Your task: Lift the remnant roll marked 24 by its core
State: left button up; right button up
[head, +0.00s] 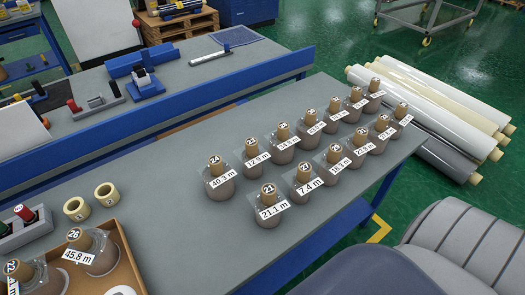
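The remnant roll marked 24 (221,188) stands upright on the grey table (185,235), at the left end of the back row of wrapped rolls. Its tan core (214,161) sticks up from the clear wrap, with a round tag reading 24 on it. A white label on its side reads 40.3 m. Nothing touches the core. Neither of my grippers is in view.
The roll marked 21 (268,215) stands close by at the front right; another roll (253,165) stands to the right. More rolls continue rightward in two rows. A cardboard box (124,255) holding rolls and two tape rolls (105,194) are at left. Table between is clear.

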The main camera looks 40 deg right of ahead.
aim_at(218, 176)
jog(key=z, duration=0.65)
jog(key=l+u, duration=0.2)
jog(key=l, duration=1.35)
